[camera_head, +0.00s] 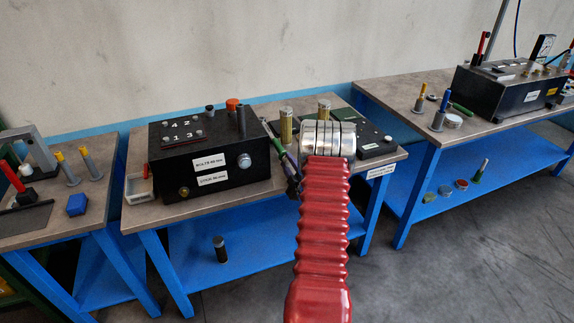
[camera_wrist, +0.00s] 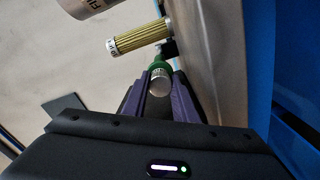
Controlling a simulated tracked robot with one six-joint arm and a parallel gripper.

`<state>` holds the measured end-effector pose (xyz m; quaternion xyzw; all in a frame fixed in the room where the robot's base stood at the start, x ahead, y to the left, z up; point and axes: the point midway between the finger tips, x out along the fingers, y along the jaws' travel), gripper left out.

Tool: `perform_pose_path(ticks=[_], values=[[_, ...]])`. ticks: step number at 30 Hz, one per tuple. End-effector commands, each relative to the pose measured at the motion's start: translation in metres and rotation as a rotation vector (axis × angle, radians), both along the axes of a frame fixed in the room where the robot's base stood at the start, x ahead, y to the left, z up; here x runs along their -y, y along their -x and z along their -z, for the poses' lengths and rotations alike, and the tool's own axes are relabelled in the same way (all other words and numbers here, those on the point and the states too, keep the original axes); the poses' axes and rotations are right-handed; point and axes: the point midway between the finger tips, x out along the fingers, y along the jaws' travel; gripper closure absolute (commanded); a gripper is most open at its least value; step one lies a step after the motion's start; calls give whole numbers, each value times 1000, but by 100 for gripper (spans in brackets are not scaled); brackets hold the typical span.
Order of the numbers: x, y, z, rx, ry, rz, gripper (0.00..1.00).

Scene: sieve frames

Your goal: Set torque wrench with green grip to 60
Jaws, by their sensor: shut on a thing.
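The torque wrench with the green grip (camera_head: 278,147) leans at a slant beside the right end of the black box on the middle bench. In the wrist view its green part (camera_wrist: 158,65) and silver ribbed end (camera_wrist: 160,82) show between my purple fingers. My gripper (camera_wrist: 161,84) is shut on it there. In the head view the dark tips of my gripper (camera_head: 292,178) show at the wrench's lower end, partly behind my red arm. The scale and its setting cannot be read.
A black box (camera_head: 208,160) with a bolts label stands left on the middle bench (camera_head: 255,190). Brass-coloured ribbed cylinders (camera_head: 286,125) stand behind the wrench; one shows close by in the wrist view (camera_wrist: 140,38). Another black box (camera_head: 510,90) stands on the right bench (camera_head: 395,95).

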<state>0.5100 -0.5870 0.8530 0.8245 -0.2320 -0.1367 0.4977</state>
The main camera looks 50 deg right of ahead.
Motion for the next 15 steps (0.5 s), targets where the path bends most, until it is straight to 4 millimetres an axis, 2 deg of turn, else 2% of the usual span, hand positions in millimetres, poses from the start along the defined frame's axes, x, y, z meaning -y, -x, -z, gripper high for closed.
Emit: perform_pose_path(ticks=[15], values=[[-1,-1,1,-245,415,2,97]])
